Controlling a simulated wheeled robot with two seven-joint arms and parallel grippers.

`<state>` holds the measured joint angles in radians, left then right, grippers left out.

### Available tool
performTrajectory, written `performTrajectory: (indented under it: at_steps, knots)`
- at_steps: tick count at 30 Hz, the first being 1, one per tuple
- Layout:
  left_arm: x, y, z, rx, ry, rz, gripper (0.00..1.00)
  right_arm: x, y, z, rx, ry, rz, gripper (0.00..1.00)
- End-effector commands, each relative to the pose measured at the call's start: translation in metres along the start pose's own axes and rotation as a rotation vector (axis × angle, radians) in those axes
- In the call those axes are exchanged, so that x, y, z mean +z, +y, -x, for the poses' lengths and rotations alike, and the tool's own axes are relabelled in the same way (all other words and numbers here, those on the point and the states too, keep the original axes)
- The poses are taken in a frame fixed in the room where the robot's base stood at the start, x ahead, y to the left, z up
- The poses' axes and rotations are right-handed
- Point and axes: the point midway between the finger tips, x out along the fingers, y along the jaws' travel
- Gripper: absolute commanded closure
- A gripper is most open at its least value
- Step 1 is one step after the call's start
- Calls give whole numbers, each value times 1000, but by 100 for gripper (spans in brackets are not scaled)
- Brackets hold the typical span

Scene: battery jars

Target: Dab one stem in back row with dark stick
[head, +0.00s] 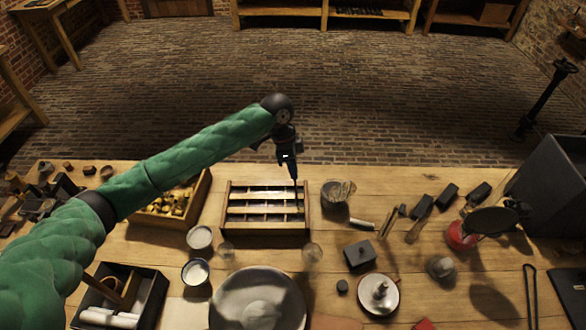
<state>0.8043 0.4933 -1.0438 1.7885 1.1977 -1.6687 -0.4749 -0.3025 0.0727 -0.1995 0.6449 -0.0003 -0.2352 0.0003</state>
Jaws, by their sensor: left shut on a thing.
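My left gripper (288,158) points down over the right end of a wooden crate (265,231). It is shut on a thin dark stick (295,187), which hangs nearly upright. The stick's lower end is at the right side of the crate, near the back rows; whether it touches anything there I cannot tell. The crate has light cross slats and dark, shiny cells in rows. Single stems in the back row are too small to make out. My right gripper is not in view.
A wooden box of yellowish pieces (143,218) stands left of the crate. A stone-like bowl (333,199) is close on its right. Two white-filled cups (199,237), clear glasses (312,252) and a large round dish (228,311) stand in front. A black tray (153,294) is front left.

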Motion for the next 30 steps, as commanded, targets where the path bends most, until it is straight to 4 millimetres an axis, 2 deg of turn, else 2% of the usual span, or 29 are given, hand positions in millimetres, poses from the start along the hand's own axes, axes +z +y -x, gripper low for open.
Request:
performTrajectory:
  at_steps: [2,18,30]
  knots:
    - [-1,1,6,0,0,0,100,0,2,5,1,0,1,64]
    - [-6,5,28,0,0,-1,100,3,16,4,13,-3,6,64]
    - [-6,5,28,0,0,0,100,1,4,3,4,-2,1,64]
